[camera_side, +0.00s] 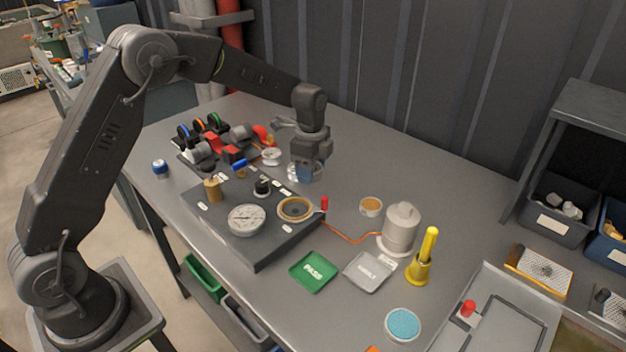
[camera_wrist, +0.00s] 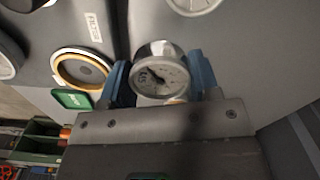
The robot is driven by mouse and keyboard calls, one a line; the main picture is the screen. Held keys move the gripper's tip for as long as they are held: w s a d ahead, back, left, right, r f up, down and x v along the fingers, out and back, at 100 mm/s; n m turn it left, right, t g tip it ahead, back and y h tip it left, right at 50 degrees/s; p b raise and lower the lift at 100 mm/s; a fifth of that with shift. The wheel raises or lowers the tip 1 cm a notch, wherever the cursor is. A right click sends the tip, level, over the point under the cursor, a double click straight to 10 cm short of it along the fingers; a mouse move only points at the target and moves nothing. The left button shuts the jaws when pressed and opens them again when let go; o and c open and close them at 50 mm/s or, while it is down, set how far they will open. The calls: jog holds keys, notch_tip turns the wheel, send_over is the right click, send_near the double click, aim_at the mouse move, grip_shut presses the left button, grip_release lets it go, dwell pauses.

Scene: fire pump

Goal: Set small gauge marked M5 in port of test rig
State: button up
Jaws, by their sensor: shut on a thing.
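My gripper (camera_side: 306,174) is shut on a small round gauge with a white dial and metal rim. The gauge (camera_wrist: 157,78) sits between the blue fingers in the wrist view, its dial marked M5. In the side view the fingers mostly hide it. The gripper is just beyond the back edge of the test rig (camera_side: 262,248), a dark flat box. A brass-rimmed round port (camera_side: 296,209) is on its top; a similar ring shows in the wrist view (camera_wrist: 80,68). A large white-dial gauge (camera_side: 246,219) lies on the rig at the front.
A black knob (camera_side: 262,187), brass fitting (camera_side: 213,190) and red pin (camera_side: 324,203) stand on or by the rig. A green PASS tray (camera_side: 313,271), grey tray (camera_side: 369,271) and grey cylinder (camera_side: 400,229) stand right. Another gauge (camera_side: 271,156) lies behind.

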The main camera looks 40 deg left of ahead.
jog(key=s+a+r, duration=0.5)
jog(key=a+r, duration=0.1)
jog(key=a, duration=0.3)
jog(key=s+d+n, duration=0.1)
jog(key=d+n, duration=0.1)
jog(key=n, duration=0.2)
jog(key=s+d+f+n, duration=0.1)
jog(key=s+d+n, duration=0.1)
jog(key=n, duration=0.2)
jog(key=s+d+f+n, duration=0.1)
jog(key=s+d+n, duration=0.1)
jog(key=n, duration=0.2)
jog(key=shift+s, duration=0.2)
jog(key=shift+s+d+f+n, duration=0.1)
jog(key=shift+s+d+n, duration=0.15)
jog(key=shift+n, duration=0.3)
jog(key=shift+s+d+f+n, duration=0.1)
jog(key=shift+s+d+n, duration=0.1)
jog(key=shift+n, duration=0.35)
jog(key=s+a+r+n, duration=0.2)
jog(key=a+r+n, duration=0.2)
jog(key=r, duration=0.3)
send_over(295, 211)
jog(key=shift+n, duration=0.3)
notch_tip(295, 211, down, 6)
jog(key=shift+f, duration=2.1)
jog(key=shift+f, duration=0.4)
